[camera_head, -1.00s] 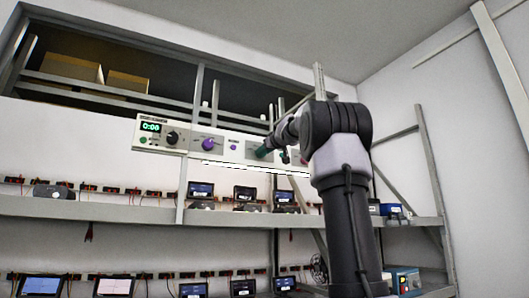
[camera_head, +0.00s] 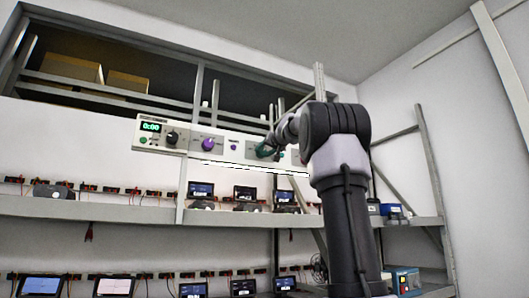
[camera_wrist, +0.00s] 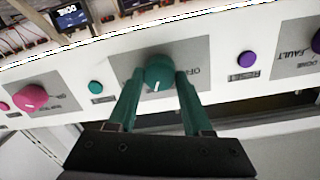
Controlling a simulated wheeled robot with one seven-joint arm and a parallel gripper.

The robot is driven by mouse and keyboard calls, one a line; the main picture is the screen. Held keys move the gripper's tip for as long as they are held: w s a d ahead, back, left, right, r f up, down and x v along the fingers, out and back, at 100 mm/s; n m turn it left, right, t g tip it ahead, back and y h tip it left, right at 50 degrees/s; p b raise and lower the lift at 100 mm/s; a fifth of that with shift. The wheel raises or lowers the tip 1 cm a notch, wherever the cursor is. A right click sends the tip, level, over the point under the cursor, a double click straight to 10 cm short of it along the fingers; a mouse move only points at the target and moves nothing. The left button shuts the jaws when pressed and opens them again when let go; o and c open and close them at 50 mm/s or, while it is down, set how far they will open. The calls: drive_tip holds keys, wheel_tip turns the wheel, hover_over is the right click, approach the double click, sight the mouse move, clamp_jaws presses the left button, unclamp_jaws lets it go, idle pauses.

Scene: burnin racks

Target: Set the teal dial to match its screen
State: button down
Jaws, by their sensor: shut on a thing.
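The teal dial (camera_wrist: 158,73) sits on a grey plate of the white panel, with a short white pointer line on its face. In the wrist view the pointer runs towards the bottom of the picture, and part of an "OFF" label shows to its right. My gripper (camera_wrist: 159,82) has its green fingers on both sides of the dial and is shut on it. In the head view my gripper (camera_head: 266,151) is at the panel and largely covers the dial. I cannot tell which screen belongs to this dial.
The panel also carries a teal button (camera_wrist: 96,87), a pink dial (camera_wrist: 30,98), a purple button (camera_wrist: 247,59) and a purple dial (camera_head: 208,144). A green display (camera_head: 151,127) reads 0:00 beside a black knob (camera_head: 172,138). Shelves with several small screens lie below.

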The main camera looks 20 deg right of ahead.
drive_tip(key=m, duration=0.3)
drive_tip(key=shift+m, duration=2.1)
drive_tip(key=shift+d, duration=0.1)
drive_tip(key=shift+c, duration=1.6)
unclamp_jaws()
drive_tip(key=shift+s, duration=0.1)
drive_tip(key=s, duration=1)
drive_tip(key=shift+s+r, duration=0.2)
drive_tip(key=shift+s, duration=0.15)
